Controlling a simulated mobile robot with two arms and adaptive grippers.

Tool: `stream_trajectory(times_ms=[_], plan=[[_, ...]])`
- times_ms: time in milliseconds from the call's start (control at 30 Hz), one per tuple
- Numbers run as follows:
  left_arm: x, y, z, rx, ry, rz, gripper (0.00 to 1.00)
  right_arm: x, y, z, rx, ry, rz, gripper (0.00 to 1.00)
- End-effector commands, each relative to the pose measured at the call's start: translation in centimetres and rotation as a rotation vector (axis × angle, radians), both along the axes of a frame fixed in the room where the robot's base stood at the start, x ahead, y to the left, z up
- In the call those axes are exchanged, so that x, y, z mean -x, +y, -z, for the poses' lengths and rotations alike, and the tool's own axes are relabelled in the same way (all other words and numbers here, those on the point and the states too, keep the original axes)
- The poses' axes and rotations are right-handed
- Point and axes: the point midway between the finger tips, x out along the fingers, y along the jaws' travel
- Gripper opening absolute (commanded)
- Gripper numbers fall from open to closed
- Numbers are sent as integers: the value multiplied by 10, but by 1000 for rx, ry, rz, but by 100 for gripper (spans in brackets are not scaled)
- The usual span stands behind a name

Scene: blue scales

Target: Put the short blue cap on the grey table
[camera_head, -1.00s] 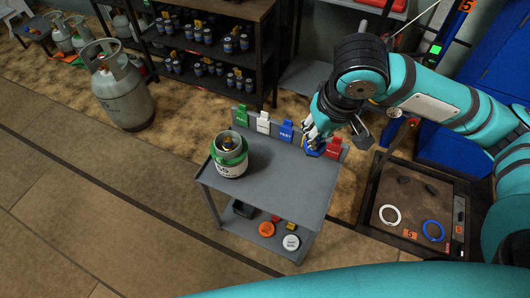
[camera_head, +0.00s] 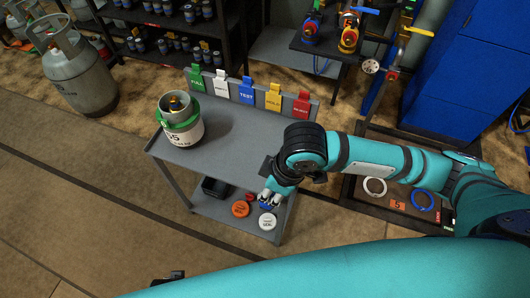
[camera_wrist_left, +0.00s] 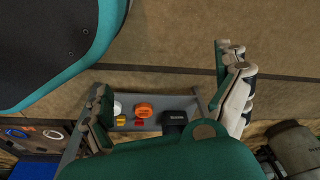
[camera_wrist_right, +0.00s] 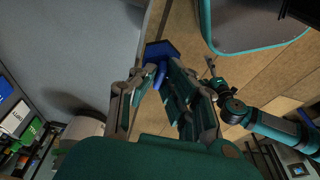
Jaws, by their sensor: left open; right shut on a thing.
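My right gripper (camera_head: 268,196) is shut on the short blue cap (camera_wrist_right: 161,52). In the head view it is at the front right edge of the grey table (camera_head: 235,155), with a little blue showing at its fingers.
A grey-green gas cylinder (camera_head: 181,125) stands on the table's left part. Coloured tags line its back edge. The lower shelf holds an orange cap (camera_head: 240,209), a white cap (camera_head: 267,221) and a black box (camera_head: 214,187). The tabletop's middle is clear.

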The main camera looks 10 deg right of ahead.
Motion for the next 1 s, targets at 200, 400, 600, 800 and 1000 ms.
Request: stream_trajectory(times_ms=[200, 400, 600, 800, 1000], plan=[[-17, -2, -25, 3, -21, -4, 100, -55, -29, 8, 3, -3, 9, 0], [-28, -4, -49, 4, -34, -6, 100, -95, -49, 11, 0, 0, 6, 0], [-31, -4, -60, 3, -37, -7, 100, -111, -57, 13, -1, 1, 3, 0], [-38, -5, -84, 6, -54, -9, 100, -111, -58, 36, 1, 2, 3, 0], [-39, -5, -100, 5, -58, -11, 100, -111, -57, 47, 0, 0, 2, 0]])
